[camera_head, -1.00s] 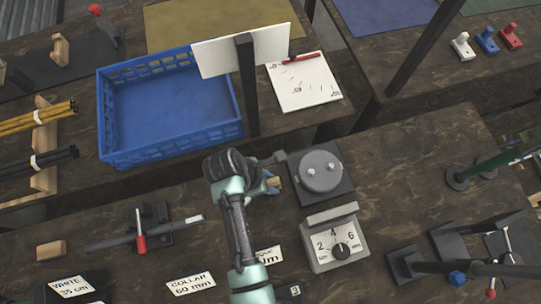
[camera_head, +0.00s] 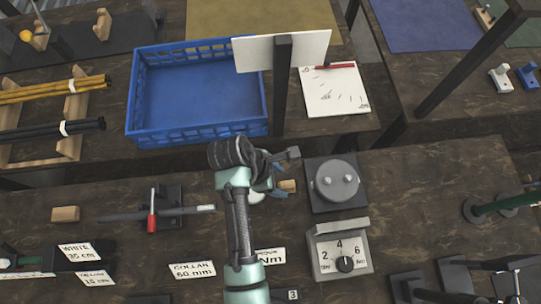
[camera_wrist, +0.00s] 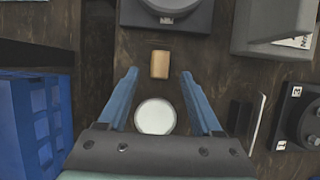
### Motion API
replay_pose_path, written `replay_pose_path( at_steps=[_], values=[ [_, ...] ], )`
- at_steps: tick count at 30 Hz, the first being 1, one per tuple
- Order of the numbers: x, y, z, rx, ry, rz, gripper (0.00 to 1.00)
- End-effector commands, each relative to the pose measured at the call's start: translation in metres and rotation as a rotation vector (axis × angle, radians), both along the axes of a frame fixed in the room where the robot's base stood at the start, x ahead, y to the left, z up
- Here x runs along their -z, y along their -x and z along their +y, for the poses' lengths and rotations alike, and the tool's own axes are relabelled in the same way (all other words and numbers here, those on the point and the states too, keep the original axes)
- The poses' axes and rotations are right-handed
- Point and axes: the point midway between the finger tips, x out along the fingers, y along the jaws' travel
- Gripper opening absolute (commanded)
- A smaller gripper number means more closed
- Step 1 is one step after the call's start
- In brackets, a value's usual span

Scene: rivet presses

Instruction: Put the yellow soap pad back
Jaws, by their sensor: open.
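My gripper (camera_head: 277,190) is open over the near bench; its two blue fingers show in the wrist view (camera_wrist: 161,75). A small tan-yellow block (camera_wrist: 160,64), perhaps the yellow soap pad, lies just beyond the fingertips, apart from them. It also shows in the head view (camera_head: 288,186). A round white disc (camera_wrist: 155,116) shows between the fingers, nearer the palm; its height relative to them is unclear. In the head view the disc (camera_head: 258,197) is partly hidden by my gripper. Another tan block (camera_head: 65,214) lies at the left of the bench.
A round grey fixture (camera_head: 337,181) on a dark base stands right of my gripper, with a dial box (camera_head: 341,250) in front of it. A blue crate (camera_head: 200,135) sits on the bench behind. A clamp with a red handle (camera_head: 152,212) stands left.

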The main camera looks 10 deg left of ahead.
Motion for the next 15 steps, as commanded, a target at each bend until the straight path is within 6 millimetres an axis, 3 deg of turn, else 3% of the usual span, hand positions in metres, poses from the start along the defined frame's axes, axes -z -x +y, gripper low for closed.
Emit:
replay_pose_path(
  at_steps=[6, 15],
  values=[
    [-0.043, 0.005, 0.017, -0.002, -0.001, -0.003, 0.66],
    [-0.065, 0.008, 0.026, -0.001, 0.000, 0.000, 0.66]
  ],
)
